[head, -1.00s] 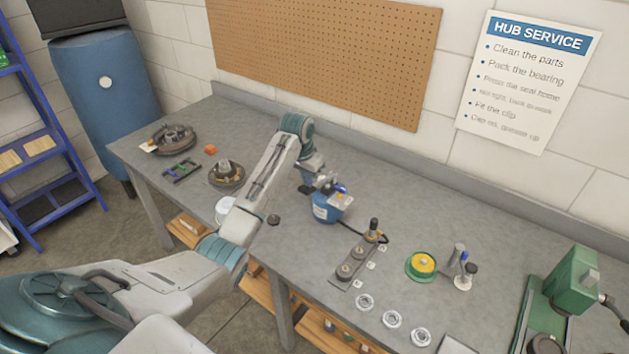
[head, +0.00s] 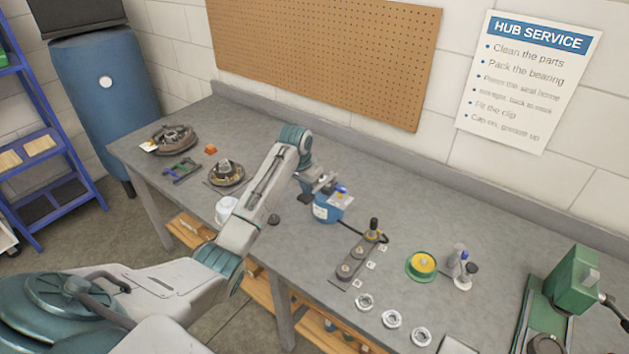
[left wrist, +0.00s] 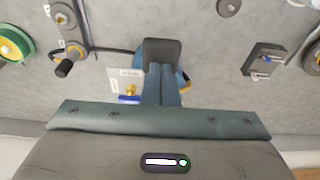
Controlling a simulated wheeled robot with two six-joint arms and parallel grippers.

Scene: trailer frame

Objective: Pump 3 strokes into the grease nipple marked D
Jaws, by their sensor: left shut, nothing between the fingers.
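My left gripper (head: 328,186) is shut and empty, right at the top of the pump. In the left wrist view its closed fingers (left wrist: 162,62) cover much of the pump; whether they touch it I cannot tell. A black hose (left wrist: 110,49) runs from the pump to a dark-topped coupler (head: 374,226) standing at the far end of the nipple bar (head: 354,262). Small white labels (head: 371,265) lie beside the bar; their letters are unreadable. My right gripper is out of view.
Several metal rings (head: 392,319) lie near the front edge. A green press (head: 570,285) is at far right.

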